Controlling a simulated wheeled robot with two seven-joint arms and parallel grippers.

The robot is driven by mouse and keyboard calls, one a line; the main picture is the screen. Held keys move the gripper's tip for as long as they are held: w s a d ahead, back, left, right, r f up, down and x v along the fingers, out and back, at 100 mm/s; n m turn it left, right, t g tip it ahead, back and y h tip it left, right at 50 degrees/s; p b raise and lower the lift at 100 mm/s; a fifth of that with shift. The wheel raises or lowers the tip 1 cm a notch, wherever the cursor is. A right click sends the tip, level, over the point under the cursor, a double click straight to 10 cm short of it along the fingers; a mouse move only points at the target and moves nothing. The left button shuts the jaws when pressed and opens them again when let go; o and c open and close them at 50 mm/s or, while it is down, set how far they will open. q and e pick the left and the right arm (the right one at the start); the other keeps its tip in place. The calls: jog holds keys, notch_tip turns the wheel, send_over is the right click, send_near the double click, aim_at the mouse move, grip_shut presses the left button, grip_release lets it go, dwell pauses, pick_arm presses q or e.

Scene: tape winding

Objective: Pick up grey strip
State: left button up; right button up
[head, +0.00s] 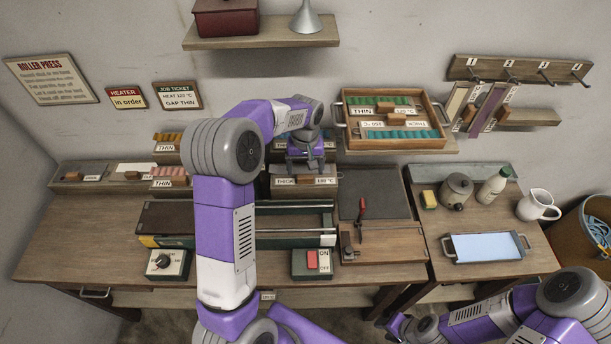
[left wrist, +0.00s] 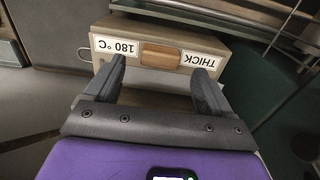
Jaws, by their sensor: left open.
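My left gripper (head: 305,164) is open over a small wooden box (head: 303,193) labelled THICK and 180 °C at the back of the workbench. In the left wrist view my left gripper (left wrist: 158,72) has its two dark fingers spread, with nothing visible held between them. The box's labelled side (left wrist: 205,45) with its tan handle (left wrist: 160,56) shows just beyond the fingertips. Much of the box's inside is hidden by the gripper. My right gripper (head: 399,328) is low at the bottom right, away from the bench; its jaws are unclear.
A roller press (head: 283,222) lies in front of the box. A wooden tray (head: 440,108) with green and teal strips is raised at the back right. Other strip boxes (head: 168,183) stand to the left. A blue-lined tray (head: 487,258) sits on the right table.

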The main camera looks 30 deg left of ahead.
aim_at(305, 175)
pick_arm(q)
jog(key=shift+f, duration=1.6)
jog(key=shift+c, duration=0.5)
jog(key=c, duration=1.1)
